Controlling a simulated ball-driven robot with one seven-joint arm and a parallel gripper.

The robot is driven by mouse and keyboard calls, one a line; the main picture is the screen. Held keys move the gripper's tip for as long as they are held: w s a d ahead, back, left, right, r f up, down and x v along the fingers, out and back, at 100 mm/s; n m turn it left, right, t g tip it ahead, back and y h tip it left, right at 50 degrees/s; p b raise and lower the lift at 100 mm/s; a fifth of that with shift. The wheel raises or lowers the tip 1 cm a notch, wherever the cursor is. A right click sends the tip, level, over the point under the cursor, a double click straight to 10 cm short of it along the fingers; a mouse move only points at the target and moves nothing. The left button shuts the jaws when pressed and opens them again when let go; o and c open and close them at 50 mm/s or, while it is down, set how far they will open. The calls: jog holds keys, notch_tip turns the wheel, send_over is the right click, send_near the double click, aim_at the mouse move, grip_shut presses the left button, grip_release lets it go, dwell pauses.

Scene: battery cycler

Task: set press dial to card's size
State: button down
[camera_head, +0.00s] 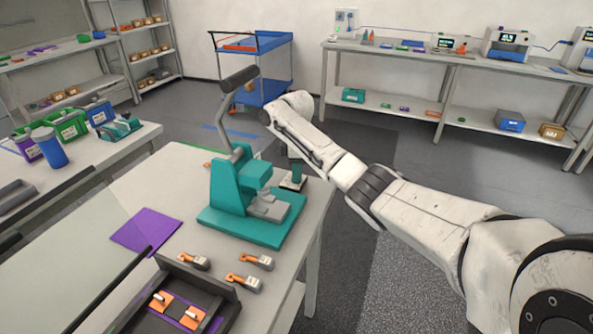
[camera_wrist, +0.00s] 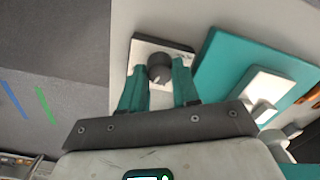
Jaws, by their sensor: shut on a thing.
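The press (camera_head: 232,190) is teal, with a raised grey lever and dark handle, and stands on the white table. Its teal base also shows in the wrist view (camera_wrist: 222,67). Beside it is a small plate (camera_head: 291,184) bearing the dial, a dark round knob (camera_wrist: 159,68). My gripper (camera_wrist: 158,70) has its teal fingers on either side of the knob and is shut on it. In the head view, my gripper (camera_head: 297,168) is partly hidden by my arm. I cannot make out a card showing a size, nor the dial's marks.
Several orange-and-grey clip-like pieces (camera_head: 250,282) lie in front of the press. A dark tray (camera_head: 228,293) is at the near edge, and a purple sheet (camera_head: 146,231) lies left of the press. A blue cart (camera_head: 275,42) stands behind. Floor is open right of the table.

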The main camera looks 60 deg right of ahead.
jog(key=c, duration=0.8)
grip_release()
notch_tip(320, 180, up, 11)
jog(key=shift+f, duration=0.1)
